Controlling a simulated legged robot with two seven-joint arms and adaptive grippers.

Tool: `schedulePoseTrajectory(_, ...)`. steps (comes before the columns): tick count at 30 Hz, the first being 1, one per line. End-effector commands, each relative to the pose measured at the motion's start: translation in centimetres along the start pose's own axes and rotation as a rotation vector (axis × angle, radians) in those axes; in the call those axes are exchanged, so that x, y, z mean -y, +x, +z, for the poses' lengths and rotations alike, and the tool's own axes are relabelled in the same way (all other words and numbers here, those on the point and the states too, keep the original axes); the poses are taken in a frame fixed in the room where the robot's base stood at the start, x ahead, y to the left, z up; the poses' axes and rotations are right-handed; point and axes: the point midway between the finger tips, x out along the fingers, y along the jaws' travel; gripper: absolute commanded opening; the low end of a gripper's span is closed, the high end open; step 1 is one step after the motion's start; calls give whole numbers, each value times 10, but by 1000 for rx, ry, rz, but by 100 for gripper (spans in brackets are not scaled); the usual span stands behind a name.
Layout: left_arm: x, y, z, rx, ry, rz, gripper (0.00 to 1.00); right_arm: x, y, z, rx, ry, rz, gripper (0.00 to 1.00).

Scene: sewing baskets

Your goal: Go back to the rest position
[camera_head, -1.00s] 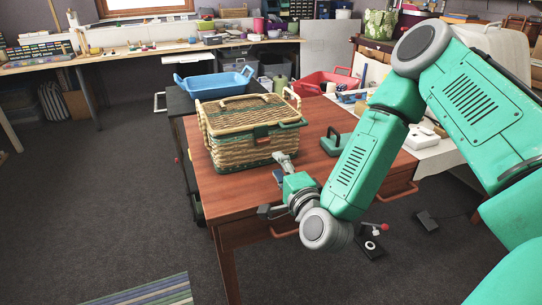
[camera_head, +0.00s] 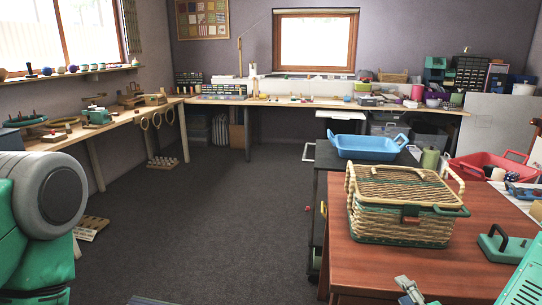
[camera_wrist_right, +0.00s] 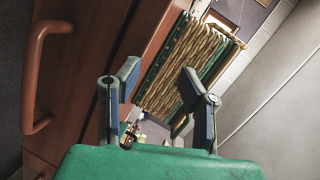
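The wicker basket (camera_head: 405,203) with green trim stands upright on the red-brown table, its lid down and a handle raised at its right side. My right gripper (camera_head: 410,290) shows only in part at the bottom edge of the head view, in front of the basket and apart from it. In the right wrist view the right gripper's fingers (camera_wrist_right: 159,78) are spread with nothing held, and the basket (camera_wrist_right: 178,65) appears beyond them. A green and grey part of my left arm (camera_head: 45,215) fills the lower left; its gripper is out of view.
The table (camera_head: 400,268) also bears a green-based tool (camera_head: 502,246). A blue tray (camera_head: 368,147) sits behind the basket, a red tray (camera_head: 465,172) to the right. In the wrist view a drawer handle (camera_wrist_right: 35,80) is close at left.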

Motion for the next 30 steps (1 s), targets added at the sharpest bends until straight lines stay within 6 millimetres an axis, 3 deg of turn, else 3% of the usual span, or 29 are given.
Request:
schedulePoseTrajectory(1,0,-2,0,0,0,0,40,-24,-9,24,97,-117,84,34)
schedulePoseTrajectory(3,0,-4,0,0,0,0,40,-62,-27,53,245,-305,211,34)
schedulePoseTrajectory(6,0,-6,0,0,0,0,40,-121,-67,81,475,-582,387,34)
schedulePoseTrajectory(9,0,-8,0,0,0,0,40,-170,-114,89,699,-829,537,34)
schedulePoseTrajectory(12,0,-10,0,0,0,0,40,-203,-155,83,890,-1017,650,34)
schedulePoseTrajectory(15,0,-10,0,0,0,0,40,-220,-184,74,1023,-1136,724,34)
schedulePoseTrajectory(18,0,-11,0,0,0,0,40,-228,-199,68,1095,-1194,760,34)
schedulePoseTrajectory(30,0,-10,0,0,0,0,40,-230,-203,67,1112,-1204,769,34)
